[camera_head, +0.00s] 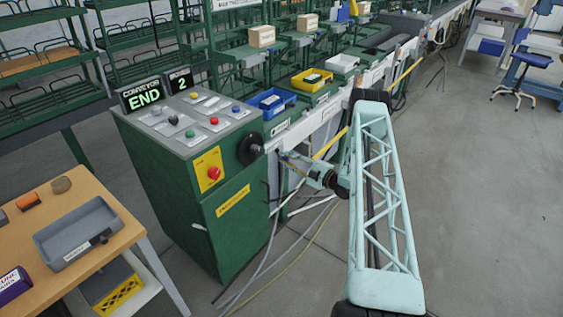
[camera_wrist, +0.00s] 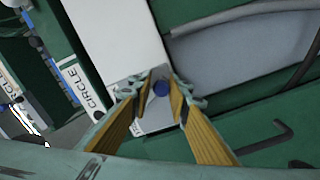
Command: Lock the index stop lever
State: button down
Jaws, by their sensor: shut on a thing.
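My gripper (camera_wrist: 162,82) shows in the wrist view with its two yellow-lined fingers closed in around a small blue round knob (camera_wrist: 161,89), and it is shut on it. The knob appears to be the end of the index stop lever; the lever's arm and pivot are hidden or too small to tell. In the head view my gripper (camera_head: 284,157) is at the front edge of the conveyor line, just right of the green control cabinet (camera_head: 228,221). The knob and the lever cannot be made out there.
A blue bin (camera_head: 272,103) and a yellow bin (camera_head: 312,80) stand on the line. A wooden table (camera_head: 72,215) with a grey tray (camera_head: 79,233) is at left.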

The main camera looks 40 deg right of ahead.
jog(key=shift+a+f, duration=0.15)
jog(key=c, duration=2.6)
grip_release()
jog(key=shift+o, duration=0.2)
jog(key=shift+s, duration=0.1)
jog(key=v, duration=1.1)
jog(key=shift+s, duration=0.35)
jog(key=shift+s, duration=0.1)
